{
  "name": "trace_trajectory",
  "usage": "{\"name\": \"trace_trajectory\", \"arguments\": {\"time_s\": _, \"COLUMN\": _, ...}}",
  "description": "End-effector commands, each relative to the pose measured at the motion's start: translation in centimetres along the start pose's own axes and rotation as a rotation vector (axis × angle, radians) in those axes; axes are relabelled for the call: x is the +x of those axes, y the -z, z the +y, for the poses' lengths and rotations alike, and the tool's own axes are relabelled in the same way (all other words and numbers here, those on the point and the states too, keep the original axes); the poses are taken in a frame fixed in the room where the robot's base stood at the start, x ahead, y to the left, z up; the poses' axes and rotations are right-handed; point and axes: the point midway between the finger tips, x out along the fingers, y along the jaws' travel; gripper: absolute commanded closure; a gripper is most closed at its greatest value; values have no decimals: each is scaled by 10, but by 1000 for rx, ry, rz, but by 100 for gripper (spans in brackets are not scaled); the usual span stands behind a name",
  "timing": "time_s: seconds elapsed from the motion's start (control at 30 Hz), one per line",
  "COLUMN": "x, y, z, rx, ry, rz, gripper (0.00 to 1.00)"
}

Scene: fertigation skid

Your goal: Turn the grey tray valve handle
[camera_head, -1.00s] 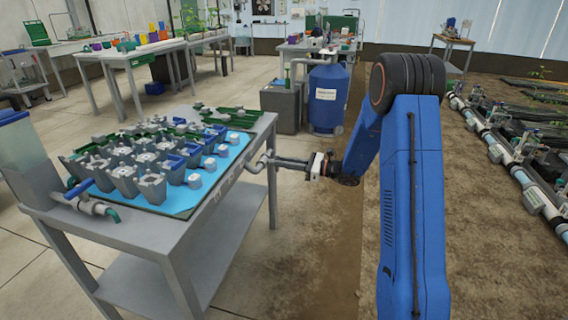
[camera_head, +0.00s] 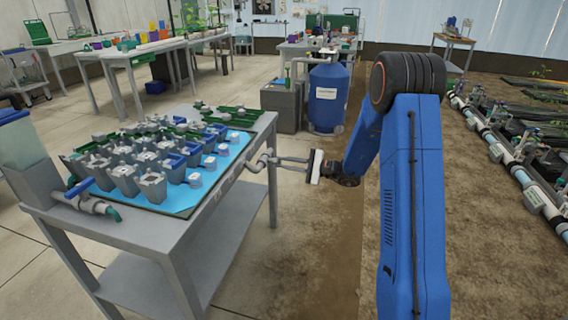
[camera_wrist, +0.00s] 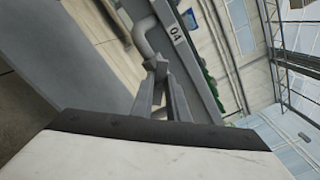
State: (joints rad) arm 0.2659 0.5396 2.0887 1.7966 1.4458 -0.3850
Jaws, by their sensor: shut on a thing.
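The grey tray valve handle (camera_wrist: 155,63) is a small grey piece at the end of a bent grey pipe (camera_wrist: 143,32), at the side of the grey tray table. In the head view the pipe (camera_head: 256,166) sticks out from the table's right edge. My gripper (camera_head: 279,162) reaches in from the right with its long grey fingers at the pipe's end. In the wrist view my gripper (camera_wrist: 160,78) has its fingers converging on the handle, shut on it. The fingertips hide part of the handle, so its exact angle is hard to tell.
The grey table (camera_head: 150,235) holds a blue mat with several grey pots. A label reading 04 (camera_wrist: 175,32) is on the table's edge by the pipe. Another valve with a blue handle (camera_head: 80,187) sits at the near left. A blue tank (camera_head: 327,100) stands behind.

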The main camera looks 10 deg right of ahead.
Motion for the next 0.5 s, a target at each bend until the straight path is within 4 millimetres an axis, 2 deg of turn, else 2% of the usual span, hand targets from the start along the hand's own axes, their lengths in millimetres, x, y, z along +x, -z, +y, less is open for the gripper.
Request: {"name": "trace_trajectory", "arguments": {"time_s": 0.5, "x": -1, "y": 2, "z": 5, "rx": -447, "ry": -2, "rz": 2, "gripper": 100}}
